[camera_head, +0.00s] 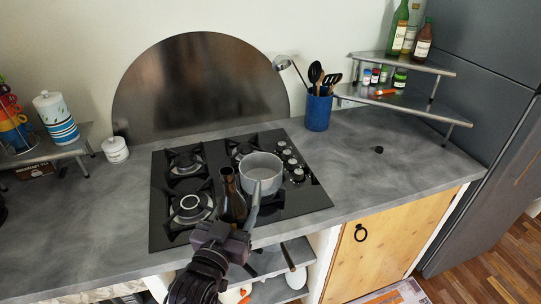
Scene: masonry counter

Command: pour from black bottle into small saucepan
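A dark brown, nearly black bottle (232,206) is close to upright over the front of the black cooktop, its neck at the top. My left gripper (224,234) comes up from the bottom of the view and is shut on the lower part of the bottle; the fingertips and the bottle's base are mostly hidden. A small light-grey saucepan (262,169) stands on the cooktop just right of and behind the bottle. Its handle points toward me and passes close to the bottle's right side. My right gripper is not in view.
The black cooktop (317,200) has several burners and a row of knobs at right. A blue utensil holder (317,113) stands behind it. A corner shelf (436,68) holds bottles and jars. A white canister (115,149) is at left. The grey counter (400,180) at right is mostly clear.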

